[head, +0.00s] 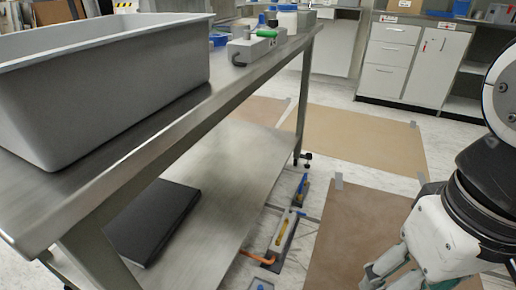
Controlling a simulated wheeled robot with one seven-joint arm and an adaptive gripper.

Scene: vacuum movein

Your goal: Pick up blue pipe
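Several other blue items (262,19) stand on the far end of the tabletop, and I cannot tell whether one is a pipe. My gripper (380,275) is at the bottom right, over the floor and well apart from these blue things. Its fingers are partly cut off by the bottom edge, so I cannot tell whether it is open or shut.
The steel table (140,150) fills the left, with a large grey bin (105,95) on top and a black flat case (152,222) on its lower shelf. An orange pipe (257,257) lies on the floor. Brown mats (360,235) cover open floor; white cabinets (415,65) stand behind.

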